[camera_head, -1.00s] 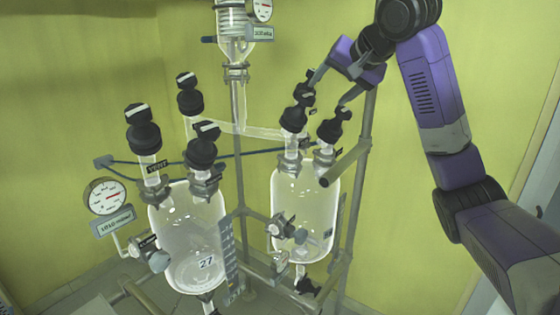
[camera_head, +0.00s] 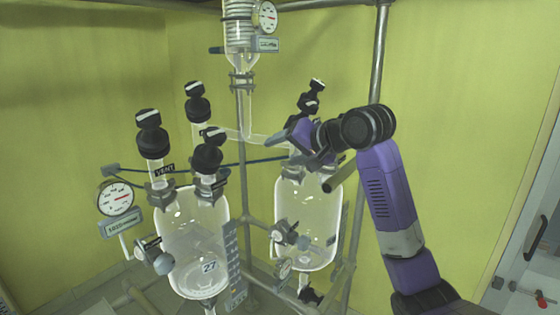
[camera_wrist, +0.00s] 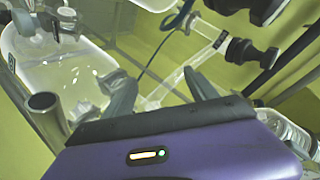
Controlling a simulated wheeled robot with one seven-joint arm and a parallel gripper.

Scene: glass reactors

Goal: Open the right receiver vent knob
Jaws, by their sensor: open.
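The right receiver (camera_head: 308,225) is a clear glass vessel. One black knob (camera_head: 312,97) with a white-marked top stands above its rear neck. The other top knob, seen earlier at its front right, is hidden behind my gripper in the head view. My gripper (camera_head: 288,142) is open beside the receiver's top, its fingers pointing left. In the wrist view, the two grey fingers (camera_wrist: 162,92) are spread with no object clearly held between them. A black knob (camera_wrist: 250,53) beside a small dark label lies beyond the right finger; I cannot tell which knob it is.
The left vessel (camera_head: 190,245) carries several black knobs, one with a VENT label (camera_head: 165,170). A round gauge (camera_head: 117,199) is at its left. A coil condenser (camera_head: 238,30) hangs above.

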